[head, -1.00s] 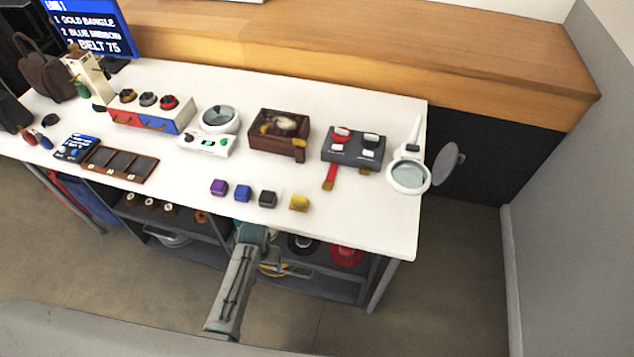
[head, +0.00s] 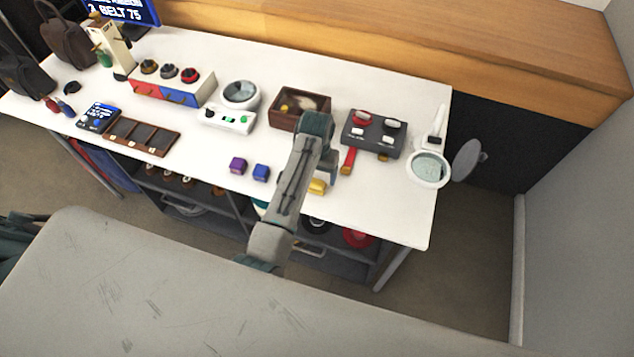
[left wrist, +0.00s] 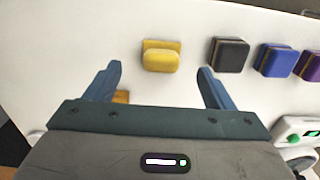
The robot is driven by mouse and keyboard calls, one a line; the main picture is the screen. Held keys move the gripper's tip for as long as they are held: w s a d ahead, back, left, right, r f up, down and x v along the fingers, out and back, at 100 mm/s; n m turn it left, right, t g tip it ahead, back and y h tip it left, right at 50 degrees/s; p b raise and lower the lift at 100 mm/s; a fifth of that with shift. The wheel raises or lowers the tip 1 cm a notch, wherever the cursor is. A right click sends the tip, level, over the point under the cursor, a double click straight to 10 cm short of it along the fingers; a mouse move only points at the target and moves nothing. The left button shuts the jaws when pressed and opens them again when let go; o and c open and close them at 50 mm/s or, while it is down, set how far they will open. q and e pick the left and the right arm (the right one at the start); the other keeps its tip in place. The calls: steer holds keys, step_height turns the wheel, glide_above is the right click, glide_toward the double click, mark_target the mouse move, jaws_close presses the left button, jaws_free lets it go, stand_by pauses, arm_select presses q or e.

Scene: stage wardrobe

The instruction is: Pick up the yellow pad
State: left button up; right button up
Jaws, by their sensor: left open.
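In the left wrist view the yellow pad (left wrist: 161,58) shows between and a little beyond my fingertips. My left gripper (left wrist: 159,78) is open and empty, with a blue finger on each side. In the head view the left gripper (head: 332,170) points down above the table, close to the yellow pad. My right gripper is not in view.
A black pad (left wrist: 229,54), a blue pad (head: 261,172) and a purple pad (head: 238,166) sit in a row beside the yellow one. Behind are a brown wooden box (head: 283,120), a dark grey box with knobs (head: 373,148) and a round magnifier (head: 429,170).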

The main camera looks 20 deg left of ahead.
mark_target(316, 182)
arm_select(q)
step_height(316, 182, down, 5)
steer(key=shift+a+f+p, duration=0.1)
steer(key=shift+f+p, duration=0.05)
steer(key=shift+p, duration=0.8)
steer(key=shift+f, duration=0.5)
steer(key=c, duration=1.2)
steer(key=shift+o, duration=0.2)
steer(key=shift+w, duration=0.1)
steer(key=shift+r, duration=0.15)
